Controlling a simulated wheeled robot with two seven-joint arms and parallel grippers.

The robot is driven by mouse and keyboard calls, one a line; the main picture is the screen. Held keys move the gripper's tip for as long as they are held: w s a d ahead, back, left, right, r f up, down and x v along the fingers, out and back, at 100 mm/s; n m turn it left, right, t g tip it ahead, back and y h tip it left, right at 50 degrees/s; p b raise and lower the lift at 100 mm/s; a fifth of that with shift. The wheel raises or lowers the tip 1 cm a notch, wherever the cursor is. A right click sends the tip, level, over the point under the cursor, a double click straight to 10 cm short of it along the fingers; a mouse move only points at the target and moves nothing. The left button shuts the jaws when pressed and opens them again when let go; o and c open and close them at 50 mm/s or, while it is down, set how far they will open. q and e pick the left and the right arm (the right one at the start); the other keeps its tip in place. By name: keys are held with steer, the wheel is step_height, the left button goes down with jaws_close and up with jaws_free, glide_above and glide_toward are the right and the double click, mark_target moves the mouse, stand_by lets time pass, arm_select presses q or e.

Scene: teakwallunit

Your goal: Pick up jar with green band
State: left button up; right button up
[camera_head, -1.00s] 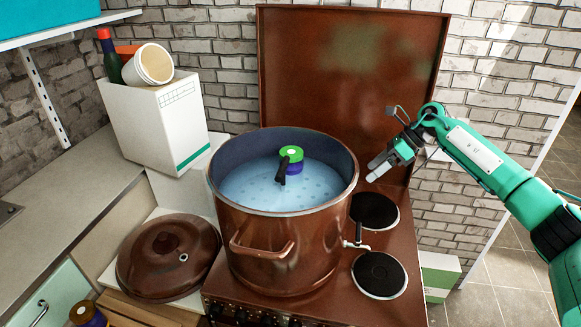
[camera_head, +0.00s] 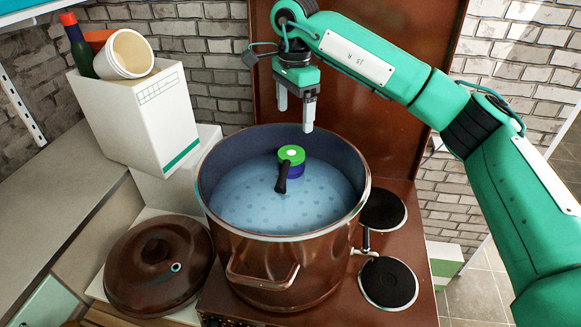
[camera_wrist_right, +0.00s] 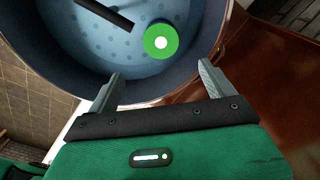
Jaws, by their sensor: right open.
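A jar with a green top and white centre (camera_head: 291,154) and a blue lower part stands inside the large brown pot (camera_head: 262,272). From above, its green top (camera_wrist_right: 161,42) is a round disc with a white dot. My right gripper (camera_head: 295,116) is open and empty, fingers pointing down, above the pot's back rim and behind the jar. In the wrist view, the jar lies beyond the open fingertips (camera_wrist_right: 160,72), apart from them. The jar's underside is hidden. My left gripper is not in view.
A black bar (camera_head: 282,178) stands close by the jar in the pot. The pot's wall encloses both. A brown lid (camera_head: 158,265) lies left, a white box (camera_head: 140,120) stands behind it, and black burners (camera_head: 388,282) are at right.

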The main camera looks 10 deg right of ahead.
steer(key=p, duration=0.2)
glide_above(292, 152)
steer(key=f, duration=0.5)
steer(key=shift+d+f, duration=0.1)
steer(key=shift+d, duration=0.1)
step_height(292, 152, down, 2)
steer(key=shift+s+f+p, duration=0.1)
steer(key=shift+f+p, duration=0.05)
steer(key=shift+p, duration=0.25)
step_height(292, 152, down, 3)
steer(key=shift+a+f+p, duration=0.1)
steer(key=shift+a+p, duration=0.05)
steer(key=shift+p, duration=0.95)
steer(key=shift+f, duration=0.7)
steer(key=c, duration=1.8)
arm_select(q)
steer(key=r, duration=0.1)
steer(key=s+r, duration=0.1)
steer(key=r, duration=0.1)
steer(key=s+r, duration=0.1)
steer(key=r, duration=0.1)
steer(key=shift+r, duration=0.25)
arm_select(e)
steer(key=shift+o, duration=0.2)
steer(key=shift+r, duration=0.15)
